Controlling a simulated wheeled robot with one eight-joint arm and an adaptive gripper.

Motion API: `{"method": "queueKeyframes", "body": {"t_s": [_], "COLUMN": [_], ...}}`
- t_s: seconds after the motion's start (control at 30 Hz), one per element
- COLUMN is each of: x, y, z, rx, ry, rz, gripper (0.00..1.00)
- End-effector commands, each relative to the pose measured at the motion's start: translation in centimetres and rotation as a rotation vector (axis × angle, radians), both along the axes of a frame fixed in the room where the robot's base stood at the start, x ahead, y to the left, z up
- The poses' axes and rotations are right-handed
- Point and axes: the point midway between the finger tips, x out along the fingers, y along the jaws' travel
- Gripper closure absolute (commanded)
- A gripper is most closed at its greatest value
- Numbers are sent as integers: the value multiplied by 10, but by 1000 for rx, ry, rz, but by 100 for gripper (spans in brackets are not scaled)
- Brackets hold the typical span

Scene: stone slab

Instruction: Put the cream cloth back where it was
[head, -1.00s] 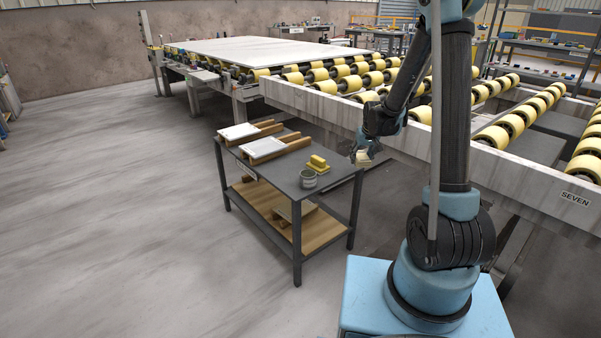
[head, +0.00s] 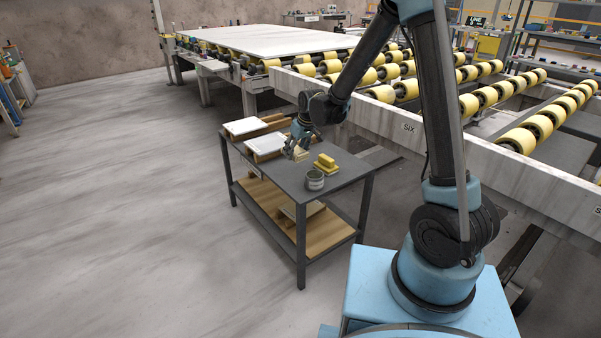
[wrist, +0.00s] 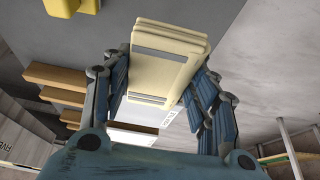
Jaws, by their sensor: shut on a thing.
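The cream cloth (wrist: 165,60) is a folded, block-like bundle with grey bands, held between my fingers in the wrist view. It shows as a small cream patch (head: 301,155) in the head view. My gripper (head: 296,149) is shut on it over the dark grey table (head: 285,182), left of the yellow block. In the wrist view, my gripper's fingers (wrist: 155,85) press on both sides of the cloth. I cannot tell from the head view whether the cloth touches the table top.
A yellow block (head: 325,164) and a grey tin (head: 314,180) stand on the table's near right part. Two white slabs (head: 265,143) (head: 246,126) lie on wooden bars at the far left. A roller conveyor's pale side beam (head: 390,120) runs behind the table.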

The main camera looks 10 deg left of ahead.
Motion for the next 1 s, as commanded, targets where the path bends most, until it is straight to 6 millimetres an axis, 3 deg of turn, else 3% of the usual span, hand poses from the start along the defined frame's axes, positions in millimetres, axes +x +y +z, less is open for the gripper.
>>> {"method": "queueKeyframes", "body": {"t_s": [0.3, 0.57, 0.83, 1.0], "x": [10, 12, 12, 11], "y": [-15, -17, -18, -18], "z": [-44, -55, -85, -92], "rx": [-1, 0, 0, 0], "ry": [0, 0, 0, -1], "rz": [-22, -25, -25, -25], "gripper": [69, 69, 69, 69]}}
